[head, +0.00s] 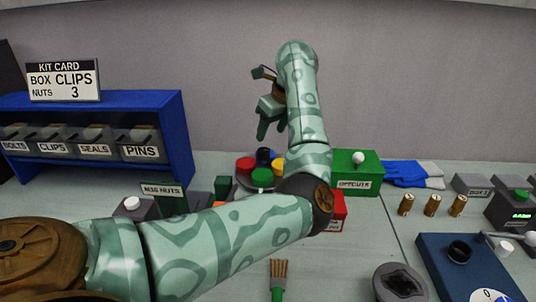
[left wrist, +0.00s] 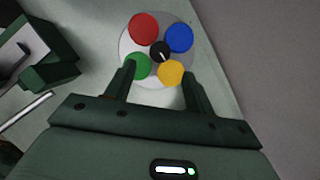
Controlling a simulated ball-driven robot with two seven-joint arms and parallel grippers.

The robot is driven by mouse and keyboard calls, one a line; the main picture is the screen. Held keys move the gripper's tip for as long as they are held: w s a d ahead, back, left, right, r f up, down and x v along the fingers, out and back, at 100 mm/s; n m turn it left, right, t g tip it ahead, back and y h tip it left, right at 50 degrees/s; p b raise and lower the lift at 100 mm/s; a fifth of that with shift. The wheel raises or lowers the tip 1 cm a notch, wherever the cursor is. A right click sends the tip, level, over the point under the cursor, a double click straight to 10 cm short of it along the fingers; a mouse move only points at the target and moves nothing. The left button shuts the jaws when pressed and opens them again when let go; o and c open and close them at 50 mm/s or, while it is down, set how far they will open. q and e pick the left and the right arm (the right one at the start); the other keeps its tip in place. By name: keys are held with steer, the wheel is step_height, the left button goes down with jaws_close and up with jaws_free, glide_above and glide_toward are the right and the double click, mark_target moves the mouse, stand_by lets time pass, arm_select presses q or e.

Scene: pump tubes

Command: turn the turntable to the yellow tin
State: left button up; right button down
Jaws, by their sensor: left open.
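The turntable (left wrist: 124,50) is a grey disc with a black centre knob (left wrist: 160,52). Around the knob stand a red tin (left wrist: 144,28), a blue tin (left wrist: 179,38), a green tin (left wrist: 138,66) and the yellow tin (left wrist: 171,72). In the head view the red tin (head: 246,164) is at the left and the green tin (head: 262,177) at the front; my arm partly covers the right side. My left gripper (head: 264,130) is open and empty, above the turntable. In the left wrist view its fingers (left wrist: 159,72) straddle the green and yellow tins. My right gripper is out of view.
A green OFFCUTS box (head: 355,184) stands right of the turntable, with blue gloves (head: 408,173) beyond it. A red box (head: 337,210) lies beside my arm. A blue shelf of bins (head: 180,135) stands at the left. A brush (head: 278,275) lies in front.

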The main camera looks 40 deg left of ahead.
mark_target(264, 150)
arm_select(q)
steer(key=b+x, duration=0.2)
steer(key=x, duration=0.6)
steer(key=shift+b, duration=0.3)
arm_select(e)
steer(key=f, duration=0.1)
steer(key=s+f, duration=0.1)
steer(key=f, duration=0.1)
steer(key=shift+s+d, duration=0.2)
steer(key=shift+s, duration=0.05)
arm_select(q)
steer(key=shift+r, duration=0.1)
jaws_close()
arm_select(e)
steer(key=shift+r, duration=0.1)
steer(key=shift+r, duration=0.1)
